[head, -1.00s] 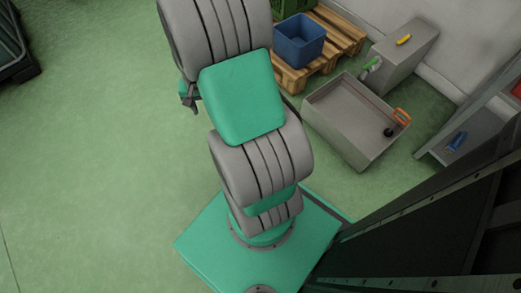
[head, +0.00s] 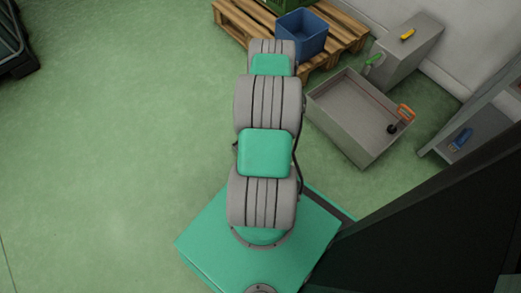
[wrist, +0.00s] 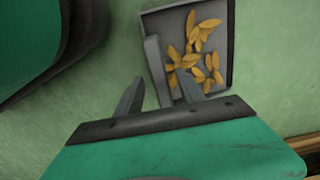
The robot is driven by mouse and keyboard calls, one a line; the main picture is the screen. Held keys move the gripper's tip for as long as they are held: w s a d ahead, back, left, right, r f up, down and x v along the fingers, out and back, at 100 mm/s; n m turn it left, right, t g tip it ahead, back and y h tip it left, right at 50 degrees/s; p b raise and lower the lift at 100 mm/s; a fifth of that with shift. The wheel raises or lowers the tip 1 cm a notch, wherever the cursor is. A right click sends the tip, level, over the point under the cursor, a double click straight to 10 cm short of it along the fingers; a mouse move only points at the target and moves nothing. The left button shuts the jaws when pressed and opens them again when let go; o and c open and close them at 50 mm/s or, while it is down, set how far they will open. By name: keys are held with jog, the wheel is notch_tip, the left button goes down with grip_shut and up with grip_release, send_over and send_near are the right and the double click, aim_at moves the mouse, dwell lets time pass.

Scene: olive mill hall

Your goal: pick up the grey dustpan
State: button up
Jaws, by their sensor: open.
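The grey dustpan (wrist: 225,72) lies on the green floor in the wrist view, with several orange-yellow leaves in its pan. A lighter grey bar, which looks like its handle (wrist: 155,62), runs along its left side. My gripper (wrist: 160,78) is open, and in the picture the bar shows between its two fingers. I cannot tell how far the fingers are above it. Nothing is held. The right finger overlaps the pan's lower edge in this view. In the head view my arm hides the gripper, and the dustpan does not show.
A wooden pallet (head: 235,22) with a blue bin (head: 302,36) and a green crate (head: 290,4) stands at the top. Right of my arm are a grey open box (head: 345,95), a grey block (head: 415,45) and a shelf (head: 480,130).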

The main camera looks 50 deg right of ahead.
jog(key=shift+c, duration=0.5)
jog(key=shift+w, duration=0.1)
grip_shut()
jog(key=shift+d, duration=0.1)
dwell(0.7)
